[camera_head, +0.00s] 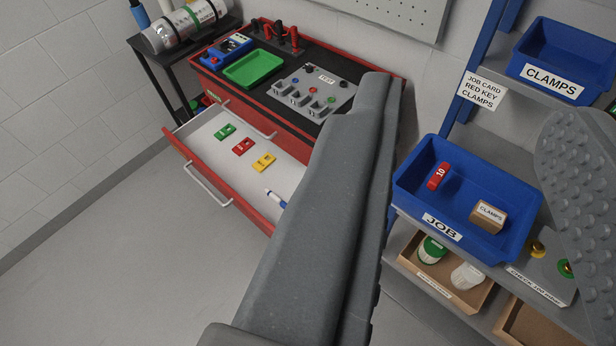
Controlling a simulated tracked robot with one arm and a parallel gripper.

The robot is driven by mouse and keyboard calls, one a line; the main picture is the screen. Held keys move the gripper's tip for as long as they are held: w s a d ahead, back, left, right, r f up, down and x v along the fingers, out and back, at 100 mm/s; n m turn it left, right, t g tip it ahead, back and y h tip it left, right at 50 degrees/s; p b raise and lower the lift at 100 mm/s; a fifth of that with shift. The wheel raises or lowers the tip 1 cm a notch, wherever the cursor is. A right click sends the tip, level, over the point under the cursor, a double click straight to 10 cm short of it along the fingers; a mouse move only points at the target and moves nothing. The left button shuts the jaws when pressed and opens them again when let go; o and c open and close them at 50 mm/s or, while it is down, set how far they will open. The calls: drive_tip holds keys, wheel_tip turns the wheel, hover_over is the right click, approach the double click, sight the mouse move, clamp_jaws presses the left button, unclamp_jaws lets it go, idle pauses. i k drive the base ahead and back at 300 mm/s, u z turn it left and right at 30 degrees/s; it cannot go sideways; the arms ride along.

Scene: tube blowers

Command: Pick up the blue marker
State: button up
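The blue marker (275,198) lies in the open drawer (205,125) of the red cabinet, towards the drawer's right end. It shows a white part and a blue part, and its right end meets the edge of my left finger, which may hide some of it. My gripper (470,102) is open, with its two grey fingers wide apart. Nothing shows held between them. The left finger crosses the middle of the view and hides the drawer's right end. The right finger is at the right edge, in front of the shelf.
Green, red and yellow tags (243,146) lie in the drawer. The cabinet top holds a green tray (253,69) and a grey test panel (313,90). A blue JOB bin (425,215) on the right shelf holds a red item and a clamps box. The floor at left is clear.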

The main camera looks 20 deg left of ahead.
sight(268, 191)
drive_tip(key=u, duration=0.2)
drive_tip(key=i, duration=1.2)
drive_tip(key=u, duration=0.7)
